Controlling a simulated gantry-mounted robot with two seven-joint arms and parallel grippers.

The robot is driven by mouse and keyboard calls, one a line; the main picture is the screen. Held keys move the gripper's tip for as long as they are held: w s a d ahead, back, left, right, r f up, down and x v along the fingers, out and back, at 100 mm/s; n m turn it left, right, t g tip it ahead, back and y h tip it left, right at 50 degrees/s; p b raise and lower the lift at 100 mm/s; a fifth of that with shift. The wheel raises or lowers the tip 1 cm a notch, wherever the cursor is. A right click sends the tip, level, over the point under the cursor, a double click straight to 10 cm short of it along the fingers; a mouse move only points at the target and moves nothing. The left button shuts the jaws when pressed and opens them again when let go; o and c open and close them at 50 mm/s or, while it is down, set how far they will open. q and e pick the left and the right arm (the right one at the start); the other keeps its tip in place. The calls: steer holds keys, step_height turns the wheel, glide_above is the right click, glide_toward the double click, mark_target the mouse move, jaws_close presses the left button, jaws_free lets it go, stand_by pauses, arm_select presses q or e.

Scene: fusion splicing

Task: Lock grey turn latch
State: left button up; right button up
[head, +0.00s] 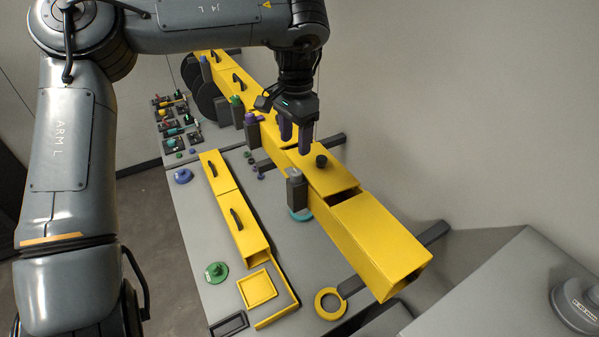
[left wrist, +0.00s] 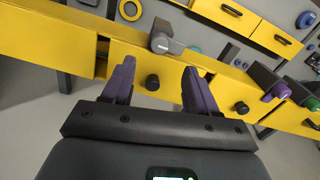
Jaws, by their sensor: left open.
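The grey turn latch (head: 296,188) is a dark block with a lighter grey cap, standing at the near side of the long yellow channel (head: 376,240). In the left wrist view the grey latch (left wrist: 167,38) lies just beyond my fingers, near the gap between them. My left gripper (head: 295,143) is open, with two purple fingers pointing down over the channel, behind the latch in the head view. It also shows in the left wrist view (left wrist: 158,73), empty, with a black knob (left wrist: 152,82) of the lid between its fingers. I see no contact with the latch. My right gripper is out of view.
A purple-capped latch (head: 252,128) and a green-capped one (head: 237,110) stand farther along the channel. A smaller yellow channel (head: 240,222) with handles lies on the table, beside a yellow tray (head: 257,289) and a yellow ring (head: 330,303). A wall rises behind the channel.

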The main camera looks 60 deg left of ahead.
mark_target(296, 172)
arm_select(q)
steer(key=shift+w+f+p, duration=0.15)
steer(key=shift+f+p, duration=1.15)
steer(key=shift+f, duration=3.6)
steer(key=shift+c, duration=0.3)
steer(key=c, duration=1)
